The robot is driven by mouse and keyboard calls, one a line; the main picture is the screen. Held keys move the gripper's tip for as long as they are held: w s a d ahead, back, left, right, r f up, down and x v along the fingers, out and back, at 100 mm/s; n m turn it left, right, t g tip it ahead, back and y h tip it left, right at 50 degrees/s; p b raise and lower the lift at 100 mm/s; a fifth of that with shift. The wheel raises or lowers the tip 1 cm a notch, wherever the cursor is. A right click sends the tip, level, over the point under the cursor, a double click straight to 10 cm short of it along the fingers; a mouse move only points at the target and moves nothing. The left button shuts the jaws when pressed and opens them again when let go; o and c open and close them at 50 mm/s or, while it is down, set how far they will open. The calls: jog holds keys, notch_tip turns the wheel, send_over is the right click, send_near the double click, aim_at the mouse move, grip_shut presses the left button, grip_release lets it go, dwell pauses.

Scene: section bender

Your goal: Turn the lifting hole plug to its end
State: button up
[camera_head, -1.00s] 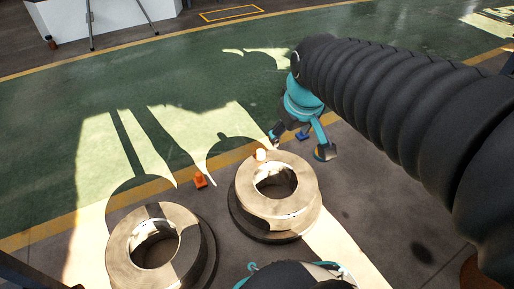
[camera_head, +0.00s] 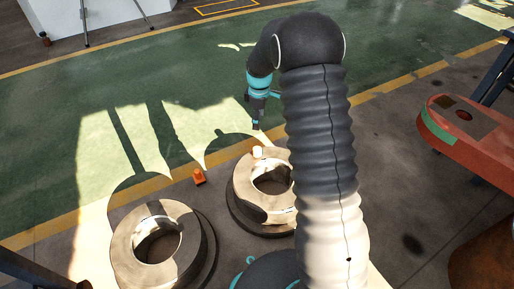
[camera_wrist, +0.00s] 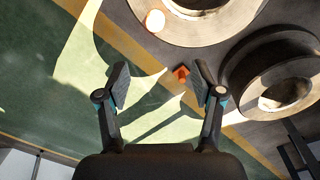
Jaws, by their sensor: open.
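The plug, a small pale round piece with an orange tint (camera_head: 257,152), sits on the rim of the right-hand metal ring (camera_head: 245,195). In the wrist view the plug (camera_wrist: 155,20) shows near the top edge, on the ring's rim. My gripper (camera_head: 256,125) hangs behind and above the plug in the head view, apart from it. In the wrist view my gripper (camera_wrist: 160,82) is open and empty, with its fingers wide apart below the plug. My arm hides the right part of that ring in the head view.
A second metal ring (camera_head: 127,250) stands to the left. A small orange cone (camera_head: 199,175) is on the floor near the yellow line. A red-orange machine part (camera_head: 470,140) stands at the right.

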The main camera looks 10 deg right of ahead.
jog(key=n, duration=0.2)
send_near(257, 150)
jog(key=shift+g, duration=0.3)
jog(key=f, duration=1)
jog(key=shift+w+f+b, duration=0.1)
jog(key=shift+w+b, duration=0.15)
jog(key=shift+b, duration=0.15)
jog(key=c, duration=1.1)
